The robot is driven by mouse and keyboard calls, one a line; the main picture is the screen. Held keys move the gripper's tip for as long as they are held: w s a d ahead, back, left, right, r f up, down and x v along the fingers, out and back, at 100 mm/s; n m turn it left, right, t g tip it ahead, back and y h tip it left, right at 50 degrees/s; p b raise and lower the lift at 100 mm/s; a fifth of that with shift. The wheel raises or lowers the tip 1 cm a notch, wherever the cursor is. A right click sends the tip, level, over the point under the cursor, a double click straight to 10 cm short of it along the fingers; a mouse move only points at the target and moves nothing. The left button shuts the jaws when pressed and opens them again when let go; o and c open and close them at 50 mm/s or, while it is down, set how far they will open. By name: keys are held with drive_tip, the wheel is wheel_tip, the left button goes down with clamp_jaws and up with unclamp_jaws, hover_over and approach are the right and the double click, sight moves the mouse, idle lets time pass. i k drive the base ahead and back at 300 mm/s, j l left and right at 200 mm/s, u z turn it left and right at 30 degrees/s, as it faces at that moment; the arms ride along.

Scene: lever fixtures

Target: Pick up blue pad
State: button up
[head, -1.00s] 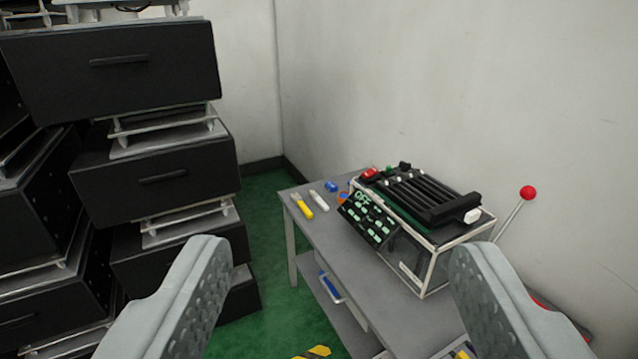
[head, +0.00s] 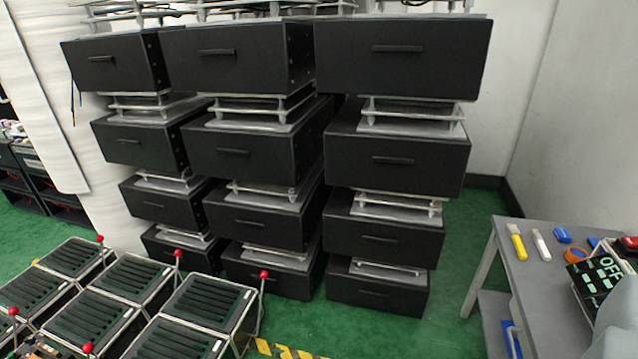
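A small blue block-like item (head: 562,235), which may be the blue pad, lies on top of the grey table at the right. Another blue item (head: 511,338) shows lower down, under the tabletop; I cannot tell which of the two is the pad. Only a grey piece of my gripper (head: 618,318) shows at the bottom right edge, in front of the table and the lever fixture. Its other finger is outside the picture, so its opening cannot be seen.
A yellow marker (head: 518,242), a white marker (head: 541,244) and a fixture with an "OFF" panel (head: 600,278) are on the grey table (head: 495,255). Stacked black drawer boxes (head: 385,245) fill the middle. Red-knobbed lever fixtures (head: 190,315) stand lower left. Green floor lies between.

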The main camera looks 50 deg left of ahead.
sight(561, 234)
drive_tip(key=u, duration=2.9)
drive_tip(key=z, duration=2.9)
drive_tip(key=i+j, duration=0.35)
drive_tip(key=i, duration=0.2)
drive_tip(key=i+j, duration=0.4)
drive_tip(key=i, duration=0.15)
drive_tip(key=i+j, duration=0.35)
drive_tip(key=i, duration=0.25)
